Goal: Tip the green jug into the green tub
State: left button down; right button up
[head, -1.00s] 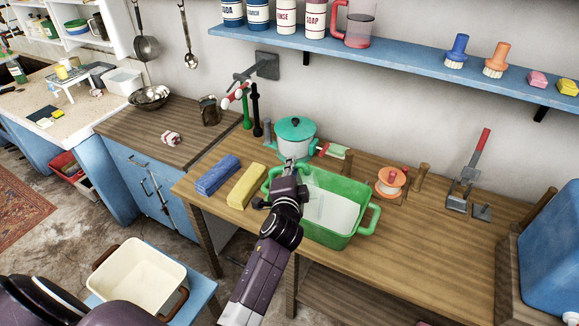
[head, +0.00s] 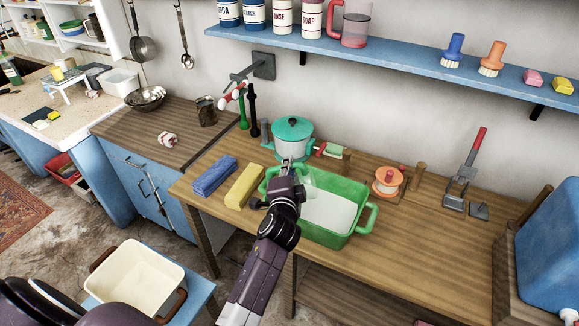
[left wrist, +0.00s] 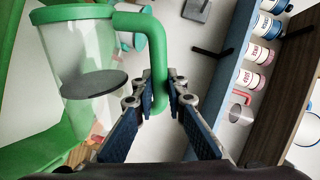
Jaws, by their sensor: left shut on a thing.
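The green jug (left wrist: 85,60) has a clear body with a green rim and handle, and a dark grey disc shows inside it. My left gripper (left wrist: 160,88) is shut on the jug's handle. Against the shelf in the left wrist view, the jug is tipped far over, roughly on its side. In the head view the jug (head: 309,184) is a faint pale shape over the left part of the green tub, partly hidden by my left gripper (head: 287,172). The green tub (head: 358,225) stands on the wooden bench with a white surface inside. I cannot see anything pouring.
A teal-lidded pot (head: 293,137) stands close behind the tub. Bare bench (head: 440,240) lies farther right. A blue shelf (head: 400,58) runs above.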

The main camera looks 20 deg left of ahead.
pick_arm(q)
jog(key=shift+w+d+m+y, duration=0.15)
jog(key=shift+w+d+m, duration=0.1)
jog(key=shift+d+m, duration=0.2)
jog(key=shift+w+d+m+y, duration=0.2)
jog(key=shift+d+m, duration=0.15)
jog(key=shift+d, duration=0.2)
